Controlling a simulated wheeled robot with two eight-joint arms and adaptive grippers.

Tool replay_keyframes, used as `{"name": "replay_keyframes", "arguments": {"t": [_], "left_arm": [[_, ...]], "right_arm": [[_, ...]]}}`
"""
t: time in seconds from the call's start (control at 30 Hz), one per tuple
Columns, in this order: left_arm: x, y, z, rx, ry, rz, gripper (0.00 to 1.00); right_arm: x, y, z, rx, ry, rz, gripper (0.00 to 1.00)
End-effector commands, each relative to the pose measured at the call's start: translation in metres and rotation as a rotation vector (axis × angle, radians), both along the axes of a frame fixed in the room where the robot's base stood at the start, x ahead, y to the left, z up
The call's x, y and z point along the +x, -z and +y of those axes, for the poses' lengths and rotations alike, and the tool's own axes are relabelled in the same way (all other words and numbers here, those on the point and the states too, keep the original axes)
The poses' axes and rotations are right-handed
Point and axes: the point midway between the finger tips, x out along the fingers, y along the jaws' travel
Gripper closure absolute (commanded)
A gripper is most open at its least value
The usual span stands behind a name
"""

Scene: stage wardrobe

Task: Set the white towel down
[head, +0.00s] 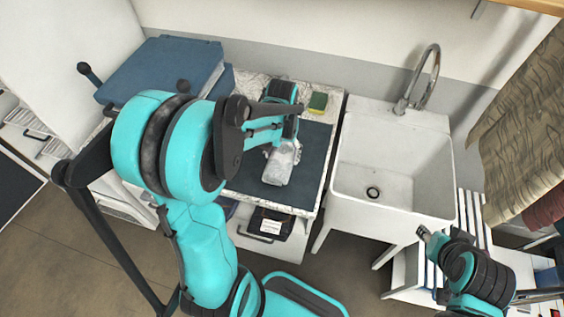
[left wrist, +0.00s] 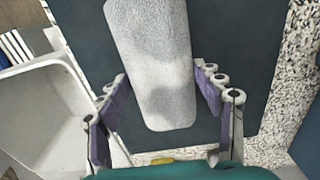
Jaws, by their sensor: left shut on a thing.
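The white towel (head: 280,166) is a folded, elongated bundle over the dark mat (head: 313,150) on the speckled counter left of the sink. It also shows in the left wrist view (left wrist: 150,50), running lengthwise between the fingers. My left gripper (head: 284,141) is shut on the towel near one end; in the left wrist view its fingers (left wrist: 163,115) flank it. Whether the towel touches the mat or hangs just above it is hard to tell. My right gripper (head: 428,236) is at the lower right, in front of the sink, away from the towel; its finger opening is unclear.
A white sink (head: 385,165) with a metal faucet (head: 420,78) stands right of the counter. A yellow-green sponge (head: 318,102) lies at the counter's back. A blue case (head: 163,70) is at the left. Hanging cloth (head: 520,125) is at the right. Bare mat shows around the towel.

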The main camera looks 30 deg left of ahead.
Motion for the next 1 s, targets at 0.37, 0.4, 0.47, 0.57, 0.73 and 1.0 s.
{"name": "replay_keyframes", "arguments": {"t": [0.37, 0.4, 0.47, 0.57, 0.73, 1.0], "left_arm": [[0.000, 0.040, 0.000, 0.000, 0.000, 0.000, 0.63], [0.000, 0.039, 0.000, 0.000, 0.000, 0.000, 0.63], [0.000, 0.039, 0.000, 0.000, 0.000, 0.000, 0.63], [0.000, 0.039, 0.000, 0.000, 0.000, 0.000, 0.63], [0.000, 0.042, 0.000, 0.000, 0.000, 0.000, 0.15], [0.000, 0.041, 0.000, 0.000, 0.000, 0.000, 0.13]], "right_arm": [[0.000, 0.016, 0.000, 0.000, 0.000, 0.000, 0.60], [0.000, 0.015, 0.000, 0.000, 0.000, 0.000, 0.60], [0.000, 0.015, 0.000, 0.000, 0.000, 0.000, 0.60], [0.000, 0.016, 0.000, 0.000, 0.000, 0.000, 0.60], [0.000, 0.018, 0.000, 0.000, 0.000, 0.000, 0.60], [0.000, 0.018, 0.000, 0.000, 0.000, 0.000, 0.60]]}}
